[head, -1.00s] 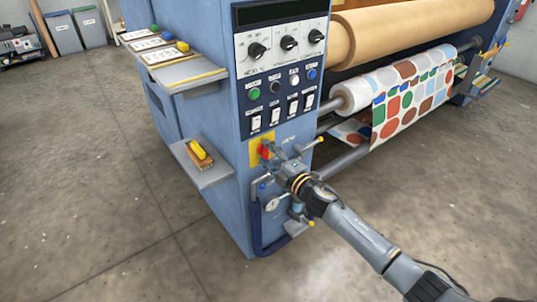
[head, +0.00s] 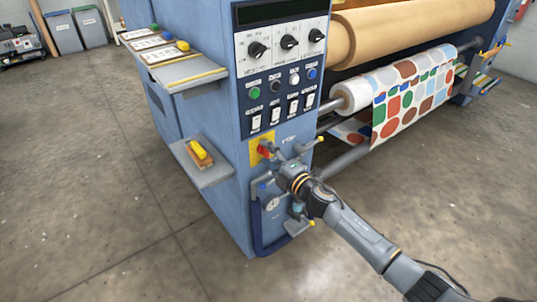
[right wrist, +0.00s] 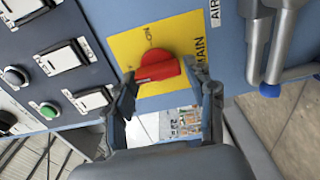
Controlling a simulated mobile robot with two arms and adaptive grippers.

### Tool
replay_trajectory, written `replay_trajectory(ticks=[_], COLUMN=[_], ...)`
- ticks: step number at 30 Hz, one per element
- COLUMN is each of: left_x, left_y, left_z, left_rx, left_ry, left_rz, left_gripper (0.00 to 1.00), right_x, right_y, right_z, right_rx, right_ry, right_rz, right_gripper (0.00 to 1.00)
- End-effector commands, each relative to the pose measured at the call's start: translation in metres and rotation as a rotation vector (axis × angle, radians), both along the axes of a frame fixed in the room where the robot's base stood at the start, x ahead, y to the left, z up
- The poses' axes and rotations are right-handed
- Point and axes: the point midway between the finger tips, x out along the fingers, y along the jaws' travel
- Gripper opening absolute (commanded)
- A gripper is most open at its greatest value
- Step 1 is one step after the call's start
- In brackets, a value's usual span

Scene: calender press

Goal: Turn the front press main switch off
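The front press main switch (head: 264,152) is a red rotary handle on a yellow plate, low on the blue press front. In the right wrist view the red handle (right wrist: 157,67) lies crosswise between my fingertips, with the "ON" mark above it and the "MAIN" label to its right. My right gripper (head: 281,152) is right in front of the switch. Its fingers (right wrist: 161,80) are spread, one near each end of the handle. I cannot tell whether either touches it. The left gripper is out of view.
Rocker switches (head: 275,115) and round buttons sit above the main switch. Pipes and a gauge (head: 272,203) are just below. A small shelf (head: 205,172) with a yellow-handled brush juts out left. The printed roll (head: 410,95) is at the right. The floor in front is open.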

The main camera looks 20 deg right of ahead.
Motion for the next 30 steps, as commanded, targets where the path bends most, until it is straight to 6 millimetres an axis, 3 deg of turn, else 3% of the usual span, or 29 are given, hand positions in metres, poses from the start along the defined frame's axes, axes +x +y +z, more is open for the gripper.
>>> replay_trajectory(ticks=[14, 30], left_x=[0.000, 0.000], left_y=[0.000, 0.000], left_z=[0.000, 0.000], left_rx=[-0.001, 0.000], left_ry=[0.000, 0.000], left_rz=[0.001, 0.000], left_gripper=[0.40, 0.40], right_x=[-0.006, -0.098], right_y=[-0.003, -0.036], right_z=[0.000, -0.001], right_rx=[0.003, 0.003], right_ry=[0.000, 0.003], right_rz=[-0.002, -0.001], right_gripper=[0.72, 0.72])
